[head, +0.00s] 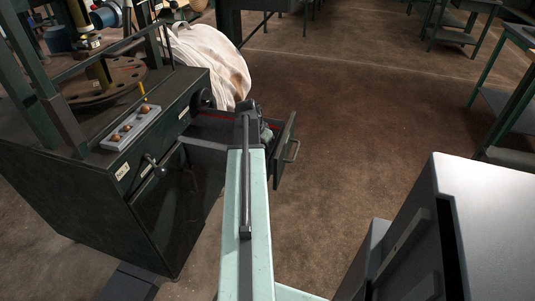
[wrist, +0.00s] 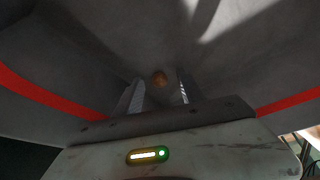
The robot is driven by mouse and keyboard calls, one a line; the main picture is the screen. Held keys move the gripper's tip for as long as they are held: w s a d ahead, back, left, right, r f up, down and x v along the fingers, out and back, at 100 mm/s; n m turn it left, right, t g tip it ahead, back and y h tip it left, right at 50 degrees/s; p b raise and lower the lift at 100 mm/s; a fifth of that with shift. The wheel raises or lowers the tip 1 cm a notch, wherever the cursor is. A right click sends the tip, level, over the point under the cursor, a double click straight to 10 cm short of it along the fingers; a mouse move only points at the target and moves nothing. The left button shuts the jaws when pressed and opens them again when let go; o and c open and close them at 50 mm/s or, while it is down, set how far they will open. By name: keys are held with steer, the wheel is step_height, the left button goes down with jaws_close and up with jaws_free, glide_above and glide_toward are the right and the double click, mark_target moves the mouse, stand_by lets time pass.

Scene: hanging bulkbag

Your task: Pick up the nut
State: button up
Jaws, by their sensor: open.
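The nut (wrist: 159,78) is a small round brown piece on the grey inside of a drawer. My gripper (wrist: 160,86) is open, with a finger on each side of the line to the nut. The nut shows just beyond or between the fingertips; I cannot tell whether the fingers reach around it. No hold on it is visible. In the head view my arm extends over the pulled-out drawer (head: 287,155), its end dipping into it. The nut is hidden there behind my arm.
The drawer has red edging and sticks out of a dark green machine cabinet (head: 150,215). A pale bulk bag (head: 212,58) hangs behind it. A control panel (head: 131,128) with several knobs lies on the cabinet top. Brown floor (head: 370,120) is open to the right.

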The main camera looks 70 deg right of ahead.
jaws_close()
steer(key=shift+r, duration=0.15)
step_height(320, 180, up, 10)
steer(key=p, duration=1)
steer(key=shift+r, duration=0.15)
